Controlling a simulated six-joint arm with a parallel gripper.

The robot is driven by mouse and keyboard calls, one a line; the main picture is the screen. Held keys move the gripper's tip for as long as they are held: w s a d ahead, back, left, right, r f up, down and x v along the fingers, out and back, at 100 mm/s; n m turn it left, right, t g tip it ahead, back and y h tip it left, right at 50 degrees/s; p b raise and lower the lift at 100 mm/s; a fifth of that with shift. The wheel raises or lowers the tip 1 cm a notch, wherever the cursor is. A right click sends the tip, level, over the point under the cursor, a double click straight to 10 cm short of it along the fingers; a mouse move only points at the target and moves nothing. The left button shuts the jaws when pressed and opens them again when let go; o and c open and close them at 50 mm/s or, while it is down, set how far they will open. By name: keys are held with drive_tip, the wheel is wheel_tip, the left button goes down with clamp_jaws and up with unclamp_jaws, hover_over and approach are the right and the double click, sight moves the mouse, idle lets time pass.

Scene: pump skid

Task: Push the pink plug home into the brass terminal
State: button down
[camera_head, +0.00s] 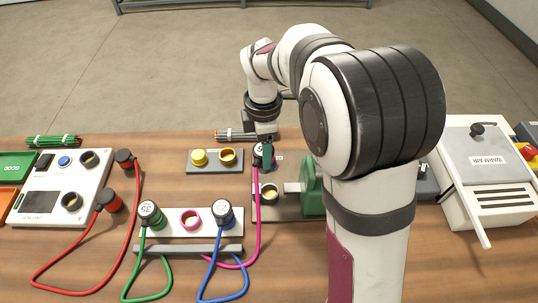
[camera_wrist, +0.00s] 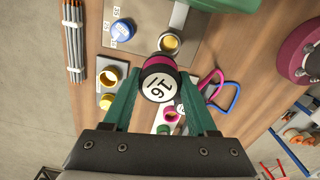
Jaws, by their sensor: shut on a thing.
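The pink plug (camera_wrist: 159,80) has a dark body, a pink band and a round white label on its end. My gripper (camera_wrist: 158,88) is shut on it, with one green finger on each side. In the head view my gripper (camera_head: 267,154) holds the plug above the grey base plate, with the pink cable (camera_head: 258,225) hanging from it. A round brass terminal (camera_head: 269,194) stands on that plate, apart from the plug. In the wrist view the terminal (camera_wrist: 170,43) lies just beyond the plug. The plug's lower end is hidden.
A white block (camera_head: 175,227) holds a green plug (camera_head: 150,214), an empty pink-ringed socket (camera_head: 190,219) and a blue plug (camera_head: 223,213). A green machine (camera_head: 313,190) stands right of the terminal. A grey block (camera_head: 210,169) carries a yellow cap and a brass socket. Red cables lie left.

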drive_tip(key=w+a+f+m, duration=0.1)
drive_tip(key=w+a+m, duration=0.3)
drive_tip(key=w+a, duration=0.7)
drive_tip(key=shift+s+d+f, duration=0.1)
drive_tip(key=shift+f, duration=1.3)
drive_tip(key=shift+s+d+f, duration=0.1)
drive_tip(key=shift+f, duration=1.3)
drive_tip(key=shift+w+f, duration=0.1)
drive_tip(key=shift+f, duration=1.6)
drive_tip(key=shift+c, duration=0.6)
unclamp_jaws()
